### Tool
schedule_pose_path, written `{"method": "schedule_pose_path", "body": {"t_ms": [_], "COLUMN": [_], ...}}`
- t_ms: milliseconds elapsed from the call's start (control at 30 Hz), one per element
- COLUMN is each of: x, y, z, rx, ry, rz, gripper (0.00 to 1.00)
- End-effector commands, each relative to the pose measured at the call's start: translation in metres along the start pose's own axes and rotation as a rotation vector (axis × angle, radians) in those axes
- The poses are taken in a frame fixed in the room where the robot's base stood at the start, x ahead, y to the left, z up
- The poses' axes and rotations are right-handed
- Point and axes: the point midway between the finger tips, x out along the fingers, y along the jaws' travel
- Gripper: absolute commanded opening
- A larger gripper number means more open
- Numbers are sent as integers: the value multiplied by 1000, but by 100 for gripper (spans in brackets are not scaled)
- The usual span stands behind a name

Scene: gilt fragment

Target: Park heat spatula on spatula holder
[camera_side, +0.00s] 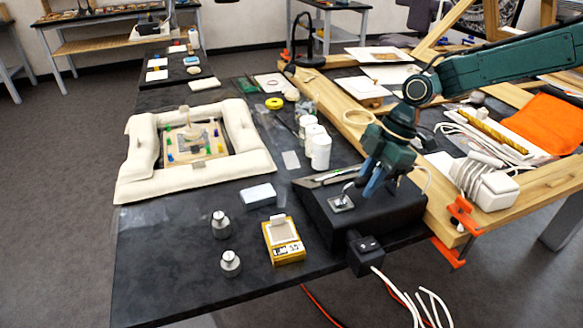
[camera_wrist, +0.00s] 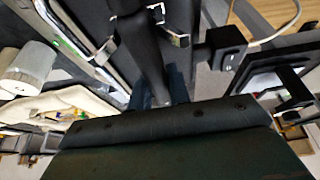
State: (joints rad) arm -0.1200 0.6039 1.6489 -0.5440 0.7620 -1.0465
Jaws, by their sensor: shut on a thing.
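My gripper (camera_side: 374,182) is low over the black control box (camera_side: 390,208), shut on the heat spatula. The black spatula handle (camera_wrist: 140,45) shows in the wrist view, running up from between the blue fingers (camera_wrist: 172,88). In the side view the spatula is mostly hidden by the fingers. A small metal bracket, apparently the spatula holder (camera_wrist: 176,40), is close beside the handle in the wrist view. A metal fitting (camera_side: 341,203) also shows on top of the box in the side view. I cannot tell whether the spatula touches the holder.
A padded white frame (camera_side: 135,178) surrounds a panel with small coloured pieces. White jars (camera_side: 320,152), metal weights (camera_side: 231,263) and a yellow box (camera_side: 283,240) stand nearby. A black switch block (camera_side: 366,252) with white cables is at the box's front. A wooden frame edge runs behind the box.

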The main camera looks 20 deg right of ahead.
Motion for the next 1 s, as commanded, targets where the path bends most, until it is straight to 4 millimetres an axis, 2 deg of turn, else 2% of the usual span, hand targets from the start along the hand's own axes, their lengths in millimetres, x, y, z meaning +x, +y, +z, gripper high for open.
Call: {"method": "schedule_pose_path", "body": {"t_ms": [133, 167, 200, 500, 633, 1000], "x": [0, 0, 0, 0, 0, -1], "y": [0, 0, 0, 0, 0, 0], "z": [0, 0, 0, 0, 0, 0], "rx": [0, 0, 0, 0, 0, 0], "ry": [0, 0, 0, 0, 0, 0], "rz": [0, 0, 0, 0, 0, 0], "gripper": [0, 22, 26, 26, 51, 51]}}
